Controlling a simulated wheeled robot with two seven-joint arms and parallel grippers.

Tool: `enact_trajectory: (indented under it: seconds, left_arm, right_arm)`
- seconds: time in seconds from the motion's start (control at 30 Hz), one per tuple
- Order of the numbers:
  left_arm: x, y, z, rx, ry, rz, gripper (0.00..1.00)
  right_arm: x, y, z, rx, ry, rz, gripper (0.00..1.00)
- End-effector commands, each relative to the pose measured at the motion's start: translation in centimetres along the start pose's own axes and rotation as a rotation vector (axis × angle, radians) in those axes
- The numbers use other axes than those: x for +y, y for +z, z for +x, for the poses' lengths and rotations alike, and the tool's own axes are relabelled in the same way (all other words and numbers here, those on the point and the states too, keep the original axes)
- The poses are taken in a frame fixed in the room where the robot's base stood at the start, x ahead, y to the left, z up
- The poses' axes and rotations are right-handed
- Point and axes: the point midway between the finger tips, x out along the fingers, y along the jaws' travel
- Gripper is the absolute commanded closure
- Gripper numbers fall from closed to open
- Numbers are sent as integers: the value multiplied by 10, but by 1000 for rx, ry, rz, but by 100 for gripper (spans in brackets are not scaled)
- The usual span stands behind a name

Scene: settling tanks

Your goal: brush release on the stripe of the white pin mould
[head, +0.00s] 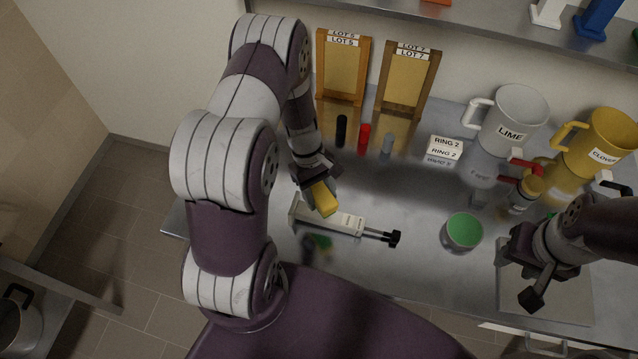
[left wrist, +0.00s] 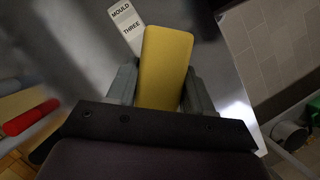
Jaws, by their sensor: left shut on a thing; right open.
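My left gripper (head: 314,189) is shut on a yellow block (head: 325,200), which also shows between the fingers in the left wrist view (left wrist: 166,65). The block is over or beside the mould's left part; I cannot tell whether they touch. No stripe is visible on the mould. My right gripper (head: 534,283) is open over a pale board.
Black (head: 341,130), red (head: 364,135) and grey (head: 388,144) small cylinders stand behind. A white LIME mug (head: 514,120) and yellow CLOVER mug (head: 598,143) stand back right. Two wooden frames (head: 342,66) line the wall.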

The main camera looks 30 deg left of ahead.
Motion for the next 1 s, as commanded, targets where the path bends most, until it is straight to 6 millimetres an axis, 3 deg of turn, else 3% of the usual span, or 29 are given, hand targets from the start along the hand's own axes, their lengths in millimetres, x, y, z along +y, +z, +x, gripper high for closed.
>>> enact_trajectory:
  seconds: [0.27, 1.0]
  left_arm:
    - [1, 9, -24, 0, -1, 2, 73]
    - [1, 9, -24, -1, -1, 2, 73]
  right_arm:
    - [0, -3, -22, 0, 0, 0, 57]
    - [0, -3, -22, 0, 0, 0, 57]
